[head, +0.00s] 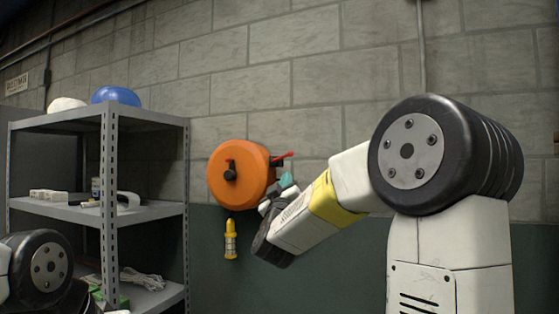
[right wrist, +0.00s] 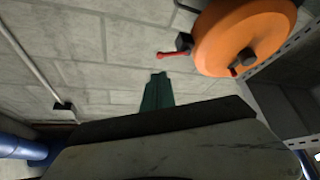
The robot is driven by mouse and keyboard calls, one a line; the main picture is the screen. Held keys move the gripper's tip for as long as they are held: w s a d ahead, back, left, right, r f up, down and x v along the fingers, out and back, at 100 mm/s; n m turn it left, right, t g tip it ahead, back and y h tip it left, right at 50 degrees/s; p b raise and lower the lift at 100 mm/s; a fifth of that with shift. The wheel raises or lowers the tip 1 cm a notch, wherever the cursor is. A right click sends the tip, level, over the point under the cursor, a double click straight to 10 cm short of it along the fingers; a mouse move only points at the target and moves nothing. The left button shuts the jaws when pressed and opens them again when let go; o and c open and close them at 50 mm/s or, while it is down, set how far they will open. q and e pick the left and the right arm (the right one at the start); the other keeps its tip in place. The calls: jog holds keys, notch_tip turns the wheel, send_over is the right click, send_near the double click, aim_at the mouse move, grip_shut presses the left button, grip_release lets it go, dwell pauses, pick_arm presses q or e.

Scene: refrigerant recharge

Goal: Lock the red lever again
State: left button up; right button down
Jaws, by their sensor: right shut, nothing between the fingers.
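The red lever (head: 282,156) sticks out to the right from the side of an orange round housing (head: 236,175) mounted on the wall. In the right wrist view the red lever (right wrist: 170,54) points left from a dark block beside the orange housing (right wrist: 243,38). My right gripper (head: 286,181) is just below and right of the lever in the head view, with green fingertips. In the right wrist view its green fingers (right wrist: 157,90) are together, empty and apart from the lever. My left gripper is out of view; only part of my left arm shows at the lower left.
A grey metal shelf (head: 150,211) stands left of the housing, with a blue helmet (head: 116,95) on top and small items on its shelves. A yellow fitting (head: 230,240) hangs below the housing. The block wall is close behind.

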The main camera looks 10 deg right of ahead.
aim_at(291, 154)
jog(key=x, duration=1.4)
jog(key=shift+r, duration=0.15)
